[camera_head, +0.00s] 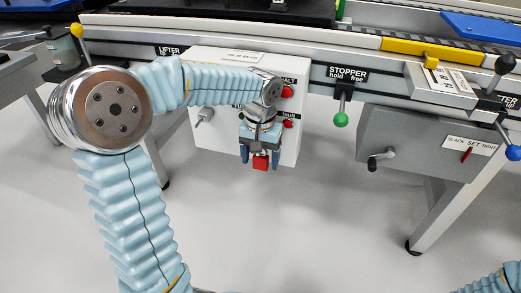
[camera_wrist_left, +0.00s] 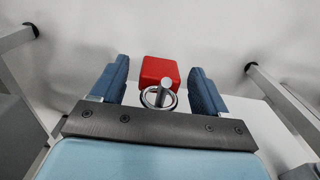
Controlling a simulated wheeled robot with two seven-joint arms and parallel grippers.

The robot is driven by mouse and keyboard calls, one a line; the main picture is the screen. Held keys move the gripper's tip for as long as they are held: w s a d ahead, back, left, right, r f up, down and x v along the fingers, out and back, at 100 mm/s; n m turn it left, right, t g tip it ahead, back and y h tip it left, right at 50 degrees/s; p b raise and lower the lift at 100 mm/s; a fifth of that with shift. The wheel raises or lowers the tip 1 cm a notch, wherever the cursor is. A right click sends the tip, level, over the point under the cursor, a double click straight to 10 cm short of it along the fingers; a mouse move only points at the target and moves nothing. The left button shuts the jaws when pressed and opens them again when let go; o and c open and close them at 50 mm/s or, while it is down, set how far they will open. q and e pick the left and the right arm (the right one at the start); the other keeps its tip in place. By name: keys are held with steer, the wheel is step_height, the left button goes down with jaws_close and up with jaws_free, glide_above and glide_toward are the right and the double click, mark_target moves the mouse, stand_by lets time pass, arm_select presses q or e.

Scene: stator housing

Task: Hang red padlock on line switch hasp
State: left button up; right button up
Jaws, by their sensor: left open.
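The red padlock (camera_head: 260,162) shows below the left gripper (camera_head: 260,165), against the lower part of the light grey box (camera_head: 222,140). In the left wrist view the padlock's red body (camera_wrist_left: 160,69) sits between the two blue fingers, with a gap on each side. A metal ring (camera_wrist_left: 150,101) stands at its near side, and a metal pin (camera_wrist_left: 164,91) appears to pass through it. My left gripper is open around the padlock and does not visibly touch it. Which part is the hasp is hard to tell. My right gripper is out of view.
Two red buttons (camera_head: 287,91) are on the box, partly behind my arm. A grey handle (camera_head: 205,114) sticks out at its left. A green-knobbed stopper lever (camera_head: 341,119) and a grey cranked box (camera_head: 420,140) are to the right. The floor below is clear.

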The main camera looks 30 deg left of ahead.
mark_target(256, 164)
arm_select(q)
steer(key=shift+c, duration=0.3)
steer(key=c, duration=1.1)
steer(key=shift+o, duration=0.2)
steer(key=shift+s+r+p, duration=0.2)
steer(key=shift+r+p, duration=0.3)
steer(key=shift+r, duration=0.05)
steer(key=shift+d, duration=0.1)
steer(key=shift+s, duration=0.1)
steer(key=shift+s+d+b, duration=0.2)
steer(key=shift+s+b, duration=0.05)
steer(key=shift+s, duration=0.5)
steer(key=shift+s+d+b, duration=0.15)
steer(key=shift+s+b, duration=0.05)
steer(key=shift+s, duration=0.55)
steer(key=shift+s, duration=0.1)
steer(key=shift+s+d, duration=0.1)
steer(key=shift+s, duration=0.15)
steer(key=shift+s+d+r+b, duration=0.1)
steer(key=shift+s+d, duration=0.1)
steer(key=shift+s, duration=0.7)
steer(key=shift+s+d+r+b, duration=0.15)
steer(key=shift+s+d, duration=0.1)
steer(key=shift+s, duration=0.65)
steer(key=shift+s+d+b, duration=0.1)
steer(key=shift+s+d, duration=0.1)
steer(key=shift+s, duration=0.7)
